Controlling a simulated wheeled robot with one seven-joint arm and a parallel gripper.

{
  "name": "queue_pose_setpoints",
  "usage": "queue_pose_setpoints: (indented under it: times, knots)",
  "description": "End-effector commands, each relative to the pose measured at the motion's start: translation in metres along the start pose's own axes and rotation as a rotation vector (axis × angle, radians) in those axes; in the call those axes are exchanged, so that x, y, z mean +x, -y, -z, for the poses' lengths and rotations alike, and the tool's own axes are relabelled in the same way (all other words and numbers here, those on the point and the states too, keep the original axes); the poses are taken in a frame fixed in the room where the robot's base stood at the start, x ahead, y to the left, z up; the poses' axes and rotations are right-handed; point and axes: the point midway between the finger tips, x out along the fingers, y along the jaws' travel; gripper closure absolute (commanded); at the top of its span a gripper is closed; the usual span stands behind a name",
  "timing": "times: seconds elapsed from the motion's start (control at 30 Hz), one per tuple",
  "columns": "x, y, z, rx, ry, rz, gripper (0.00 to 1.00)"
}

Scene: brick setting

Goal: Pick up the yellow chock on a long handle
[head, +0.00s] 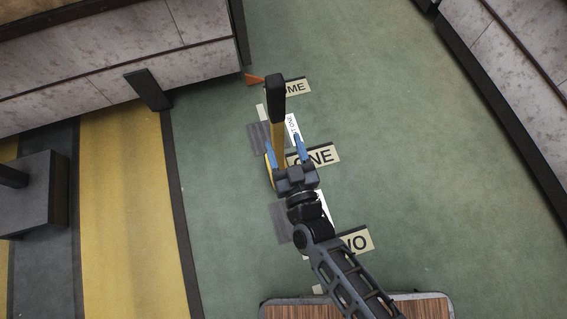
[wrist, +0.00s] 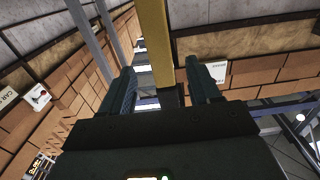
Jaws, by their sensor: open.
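The chock's long handle has a black grip (head: 276,98) at its upper end and a yellow shaft (head: 278,135) in the head view. The shaft runs down toward my gripper (head: 284,142), whose two blue fingers are open, one on each side of it. In the wrist view the yellow shaft (wrist: 155,45) passes between the spread fingers of my gripper (wrist: 160,68), with a dark part at its lower end. Gaps show beside the shaft, and no grip on it is visible. The chock's foot is mostly hidden behind my gripper in the head view.
A wood-topped surface (head: 425,307) is at the bottom. A grey block (head: 38,195) stands at left, pale panelled units at both upper sides. The floor at right is clear.

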Motion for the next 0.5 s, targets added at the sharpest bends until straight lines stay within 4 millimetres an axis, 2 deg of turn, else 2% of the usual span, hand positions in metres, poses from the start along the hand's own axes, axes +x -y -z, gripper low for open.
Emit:
queue_pose_setpoints:
  times: [0.33,0.5]
  knots:
    - [0.035,0.001,-0.005,0.0,-0.002,0.0,0.38]
    - [0.06,0.002,-0.01,0.0,-0.003,-0.001,0.38]
